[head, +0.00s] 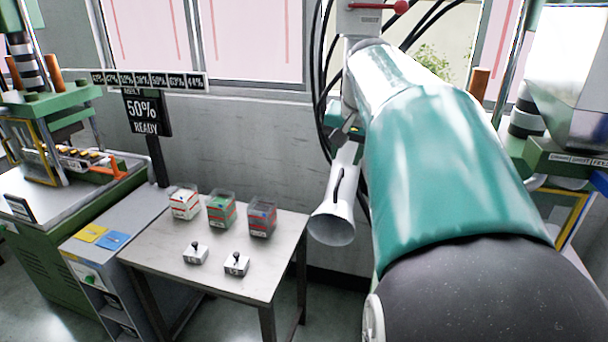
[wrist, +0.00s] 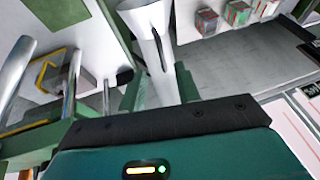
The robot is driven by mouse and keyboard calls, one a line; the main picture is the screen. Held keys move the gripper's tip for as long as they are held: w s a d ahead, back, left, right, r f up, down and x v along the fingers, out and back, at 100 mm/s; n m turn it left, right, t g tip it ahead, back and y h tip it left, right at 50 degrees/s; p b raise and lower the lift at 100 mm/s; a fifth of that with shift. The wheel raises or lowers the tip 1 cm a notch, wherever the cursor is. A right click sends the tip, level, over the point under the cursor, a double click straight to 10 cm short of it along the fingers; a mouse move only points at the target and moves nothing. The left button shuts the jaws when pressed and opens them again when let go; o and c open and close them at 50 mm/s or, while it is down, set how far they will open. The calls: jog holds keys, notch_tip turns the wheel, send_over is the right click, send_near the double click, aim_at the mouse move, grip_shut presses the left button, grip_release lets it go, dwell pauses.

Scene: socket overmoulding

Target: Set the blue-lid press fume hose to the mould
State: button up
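The fume hose (head: 333,212) is a pale grey pipe with a flared funnel mouth, hanging mouth-down left of my arm in the head view. In the wrist view its funnel (wrist: 143,12) points away from my gripper. My gripper (wrist: 160,88) has its two green fingers on either side of the pipe, seemingly touching it. In the head view the gripper (head: 352,132) is mostly hidden by my arm. A press (head: 535,163) with a blue part (head: 600,182) stands at the right edge, partly cut off. I cannot make out its mould.
A table (head: 268,284) at the left holds three small boxes (head: 221,209) and two switch boxes (head: 236,264). Another green press (head: 55,110) stands at the far left, beside a "50% READY" sign (head: 143,112). Black cables (head: 325,75) and a red-knobbed lever (head: 400,7) are behind my arm.

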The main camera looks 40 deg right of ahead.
aim_at(337, 185)
jog(key=x, duration=1)
jog(key=shift+s+f, duration=0.1)
jog(key=shift+f, duration=0.05)
jog(key=shift+c, duration=0.2)
grip_shut()
